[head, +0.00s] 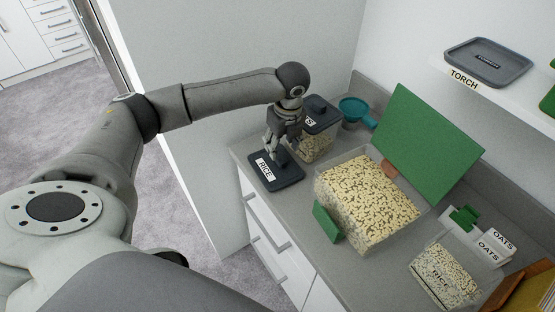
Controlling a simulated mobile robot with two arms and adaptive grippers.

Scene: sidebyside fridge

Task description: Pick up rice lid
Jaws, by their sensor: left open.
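The rice lid (286,181) is a dark grey lid with a white label reading RICE. It lies flat on the counter near its front left corner. My left gripper (273,152) points down over the lid, open, with its fingertips close to the lid's raised middle part. Whether the fingers touch the lid cannot be told. My right gripper is not in view.
A container with a dark lid (317,108) stands just behind my gripper. A large open bin of pale pieces (366,200), with a green board (428,140) behind it, fills the middle counter (310,240). A blue funnel (354,108) sits at the back. A shelf holds a TORCH tray (487,60).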

